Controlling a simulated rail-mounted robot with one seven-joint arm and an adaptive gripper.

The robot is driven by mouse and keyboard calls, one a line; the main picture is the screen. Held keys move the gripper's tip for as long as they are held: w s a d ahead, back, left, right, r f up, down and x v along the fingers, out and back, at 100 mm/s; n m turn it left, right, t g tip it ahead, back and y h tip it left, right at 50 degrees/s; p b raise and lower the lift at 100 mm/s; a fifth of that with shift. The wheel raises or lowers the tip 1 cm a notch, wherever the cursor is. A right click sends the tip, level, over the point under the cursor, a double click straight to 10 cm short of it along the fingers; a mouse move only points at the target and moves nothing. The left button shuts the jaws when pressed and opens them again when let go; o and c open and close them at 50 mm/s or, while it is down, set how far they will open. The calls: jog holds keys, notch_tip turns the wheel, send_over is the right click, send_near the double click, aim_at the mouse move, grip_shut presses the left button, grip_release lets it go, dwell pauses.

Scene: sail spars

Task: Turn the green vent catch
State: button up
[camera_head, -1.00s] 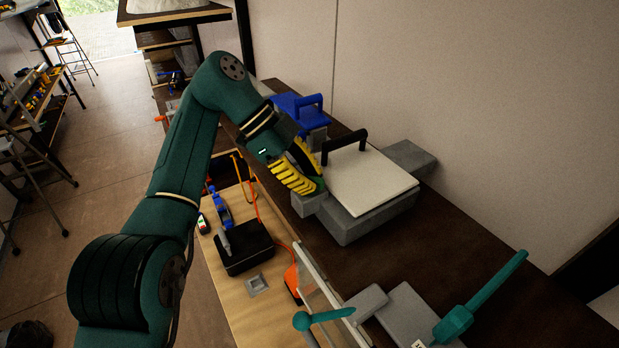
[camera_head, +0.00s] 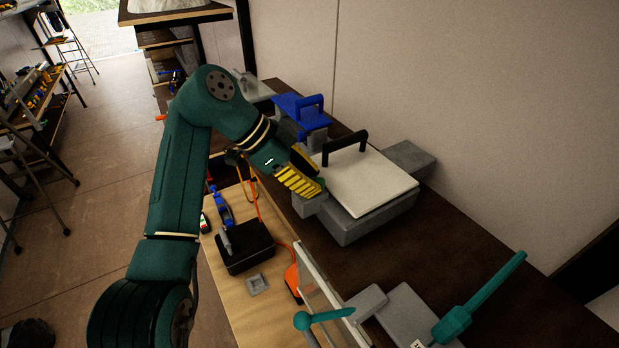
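A small green piece (camera_head: 322,184), likely the vent catch, shows at the tip of my gripper, by the grey block (camera_head: 306,204) on the left side of a grey box (camera_head: 362,222). Most of it is hidden behind the fingers. My gripper (camera_head: 314,179) has yellow ribbed fingers that reach down from the left to this piece. The fingers overlap in this view, so I cannot tell whether they grip it or only touch it.
The grey box has a white lid (camera_head: 375,186) with a black handle (camera_head: 345,146). A blue handled lid (camera_head: 302,108) stands behind. Teal levers (camera_head: 488,292) (camera_head: 322,318) stand at the front. A black box (camera_head: 245,246) sits on the lower wooden surface (camera_head: 262,312).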

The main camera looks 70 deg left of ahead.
jog(key=n+y, duration=0.2)
jog(key=n, duration=0.2)
jog(key=shift+s+y, duration=0.1)
jog(key=shift+y, duration=0.3)
jog(key=shift+d, duration=0.3)
grip_shut()
jog(key=m+h, duration=0.2)
jog(key=shift+a+m, duration=0.15)
jog(key=shift+m, duration=0.25)
jog(key=m+h, duration=0.1)
jog(key=m, duration=0.1)
jog(key=m+g+h, duration=0.1)
jog(key=m+h, duration=0.1)
jog(key=m, duration=0.1)
jog(key=shift+m+h, duration=0.3)
jog(key=shift+c, duration=0.2)
grip_release()
jog(key=shift+w+a, duration=0.2)
